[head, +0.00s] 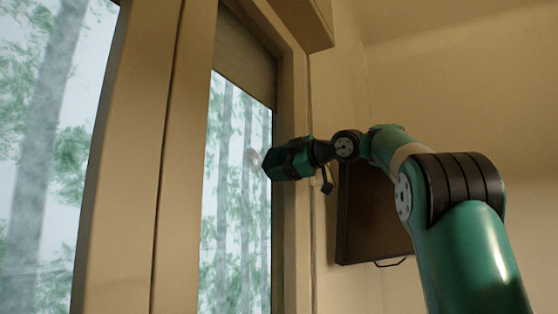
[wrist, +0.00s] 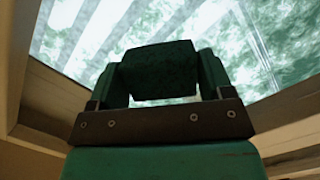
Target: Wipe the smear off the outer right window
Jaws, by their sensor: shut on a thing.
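My gripper (head: 284,160) is shut on a dark green, rough-surfaced block (wrist: 160,70), which looks like a sponge. The wrist view shows a finger on each side of the block. The outer right window (head: 235,200) is the narrow pane left of my gripper, with trees behind it. A faint greyish-brown patch, apparently the smear (head: 251,157), shows on this pane just left of the block. I cannot tell whether the block touches the glass. The pane also fills the upper part of the wrist view (wrist: 265,50), where the block hides part of it.
A wide wooden frame post (head: 165,150) separates this pane from a larger window (head: 45,150) at the left. A wooden frame edge (head: 292,220) borders the pane on the right. A dark panel with a handle (head: 372,215) is on the wall behind my arm.

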